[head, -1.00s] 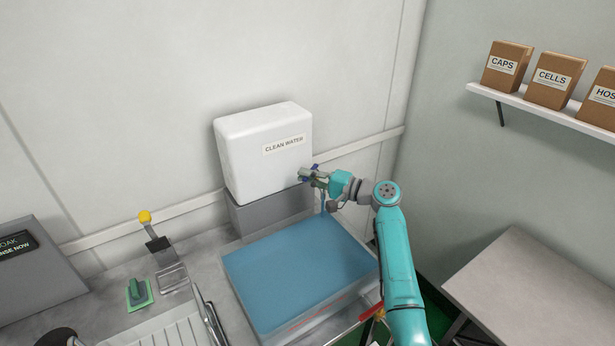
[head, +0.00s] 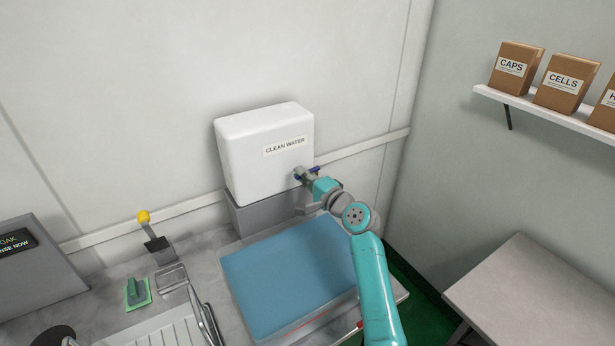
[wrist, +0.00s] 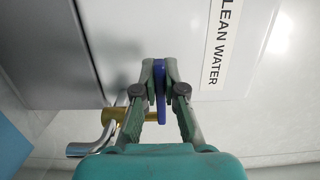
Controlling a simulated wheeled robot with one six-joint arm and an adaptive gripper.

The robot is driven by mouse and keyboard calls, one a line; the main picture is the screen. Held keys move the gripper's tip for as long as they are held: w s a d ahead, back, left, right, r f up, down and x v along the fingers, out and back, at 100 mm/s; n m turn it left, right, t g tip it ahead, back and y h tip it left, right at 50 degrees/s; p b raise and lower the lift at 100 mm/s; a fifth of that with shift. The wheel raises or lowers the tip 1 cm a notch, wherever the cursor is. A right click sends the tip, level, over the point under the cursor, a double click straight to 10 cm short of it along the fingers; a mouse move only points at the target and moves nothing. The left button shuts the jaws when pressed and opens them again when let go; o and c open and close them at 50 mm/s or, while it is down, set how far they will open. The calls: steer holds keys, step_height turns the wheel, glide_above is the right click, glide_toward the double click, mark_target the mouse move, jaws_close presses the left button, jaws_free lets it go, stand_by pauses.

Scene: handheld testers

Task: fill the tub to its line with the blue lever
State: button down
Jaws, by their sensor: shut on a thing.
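The tub (head: 336,303) stands on the counter below the tank, with blue water (head: 290,270) spread across it. A red mark shows low on its front wall, partly behind my arm; I cannot tell the water level against it. My gripper (wrist: 159,68) is shut on the blue lever (wrist: 159,96), with one finger on each side. In the head view my gripper (head: 306,178) is at the tank's lower right corner. A brass valve (wrist: 125,125) and a curved metal spout (wrist: 80,150) are beside the lever. I see no stream at the spout now.
The white CLEAN WATER tank (head: 262,155) stands on a grey block behind the tub. A bare table (head: 540,295) and a box shelf (head: 545,112) are at right.

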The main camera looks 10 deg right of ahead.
steer(key=shift+w+a+m+t+h, duration=0.15)
steer(key=shift+m+t+h, duration=0.1)
steer(key=shift+m+h, duration=0.25)
steer(key=shift+w+m+t+h, duration=0.15)
steer(key=shift+m+t+h, duration=0.15)
steer(key=shift+h, duration=0.4)
steer(key=c, duration=1.2)
jaws_free()
steer(key=shift+c, duration=0.2)
steer(key=v, duration=1.2)
